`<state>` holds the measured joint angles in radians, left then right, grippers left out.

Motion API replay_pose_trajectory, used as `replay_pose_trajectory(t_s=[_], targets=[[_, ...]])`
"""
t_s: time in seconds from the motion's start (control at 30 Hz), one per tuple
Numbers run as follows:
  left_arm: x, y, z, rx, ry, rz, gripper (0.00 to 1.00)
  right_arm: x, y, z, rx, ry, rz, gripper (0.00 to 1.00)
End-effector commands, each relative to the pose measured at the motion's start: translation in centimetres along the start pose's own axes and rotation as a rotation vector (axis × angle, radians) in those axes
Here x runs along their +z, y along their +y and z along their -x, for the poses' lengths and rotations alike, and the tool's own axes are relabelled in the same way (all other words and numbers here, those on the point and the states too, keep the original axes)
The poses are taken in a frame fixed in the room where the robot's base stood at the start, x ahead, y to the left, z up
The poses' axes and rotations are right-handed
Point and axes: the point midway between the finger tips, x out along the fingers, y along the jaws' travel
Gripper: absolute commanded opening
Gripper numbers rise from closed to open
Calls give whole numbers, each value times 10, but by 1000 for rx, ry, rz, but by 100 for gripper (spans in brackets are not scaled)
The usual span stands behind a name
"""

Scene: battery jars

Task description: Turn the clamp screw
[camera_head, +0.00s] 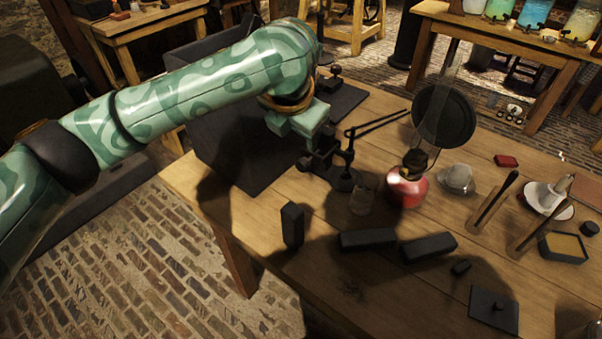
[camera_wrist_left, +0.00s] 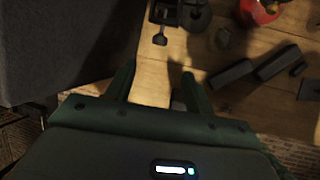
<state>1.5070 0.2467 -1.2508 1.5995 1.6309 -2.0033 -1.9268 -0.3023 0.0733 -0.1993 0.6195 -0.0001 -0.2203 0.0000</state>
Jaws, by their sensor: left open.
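A small black bench clamp (camera_head: 318,163) sits at the table's left edge, beside a black stand with a round base. In the left wrist view the clamp (camera_wrist_left: 165,12) is at the top, with its clamp screw (camera_wrist_left: 160,39) pointing down toward me and ending in a small flat head. My left gripper (camera_head: 304,122) hangs just above and left of the clamp in the head view. In the left wrist view its two fingers (camera_wrist_left: 156,76) are apart with nothing between them, and the screw head is beyond the tips, apart from them. My right gripper is in neither view.
A large dark box (camera_head: 235,150) stands close on the left of the clamp. A red flask (camera_head: 407,188), a glass jar (camera_head: 362,201) and a round black disc (camera_head: 443,116) are to the right. An upright black block (camera_head: 292,226) and two lying ones are nearer.

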Motion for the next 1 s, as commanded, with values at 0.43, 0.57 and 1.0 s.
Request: replay_pose_trajectory(t_s=[0.43, 0.57, 1.0], targets=[[-4, -3, -114, -9, 7, 5, 53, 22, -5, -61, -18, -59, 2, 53], [-3, -3, -138, -8, 4, 4, 53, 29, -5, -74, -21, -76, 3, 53], [0, -1, -156, -2, -3, 3, 53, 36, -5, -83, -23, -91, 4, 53]])
